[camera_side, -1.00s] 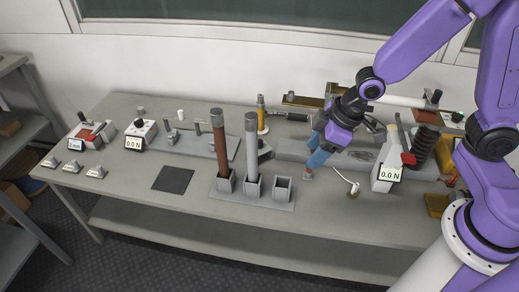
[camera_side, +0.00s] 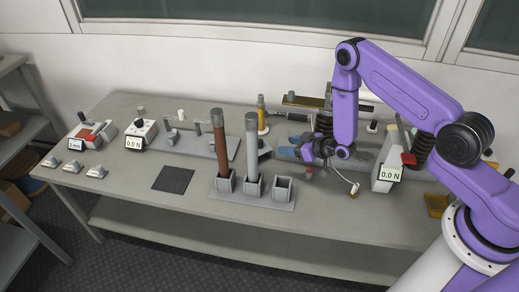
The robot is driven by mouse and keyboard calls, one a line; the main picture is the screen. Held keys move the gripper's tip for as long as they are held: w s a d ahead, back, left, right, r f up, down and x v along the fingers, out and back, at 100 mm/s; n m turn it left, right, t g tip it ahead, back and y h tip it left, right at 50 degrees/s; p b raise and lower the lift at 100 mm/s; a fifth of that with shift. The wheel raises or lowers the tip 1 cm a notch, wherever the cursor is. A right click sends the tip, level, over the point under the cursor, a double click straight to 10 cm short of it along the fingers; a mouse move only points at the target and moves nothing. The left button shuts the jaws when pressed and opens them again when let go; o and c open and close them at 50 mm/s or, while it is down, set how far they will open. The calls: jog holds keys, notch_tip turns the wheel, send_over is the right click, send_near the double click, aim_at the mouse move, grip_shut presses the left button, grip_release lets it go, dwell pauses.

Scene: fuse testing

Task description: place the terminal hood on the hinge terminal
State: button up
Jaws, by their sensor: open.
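My gripper (camera_side: 299,150) is open, over the table right of the tube rack, with its blue fingers towards the left. No object shows between its fingers. A small grey-brown piece (camera_side: 308,173) sits on the table just below it, possibly the terminal hood; it is too small to tell. A dark angled block (camera_side: 265,149) stands behind the rack, left of my gripper. I cannot tell which part is the hinge terminal; my arm hides some of the fixture behind it.
A grey rack (camera_side: 262,200) holds a brown tube (camera_side: 221,152) and a grey tube (camera_side: 252,155) upright, close to the left of my gripper. A white hooked lead (camera_side: 346,181) lies between.

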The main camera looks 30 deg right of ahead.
jog(key=d+f+t, duration=0.1)
jog(key=d, duration=0.1)
send_near(261, 141)
jog(key=shift+m, duration=0.4)
jog(key=x, duration=0.5)
jog(key=shift+w+a, duration=0.15)
jog(key=shift+x, duration=2.6)
jog(key=shift+f, duration=0.15)
jog(key=c, duration=1)
grip_shut()
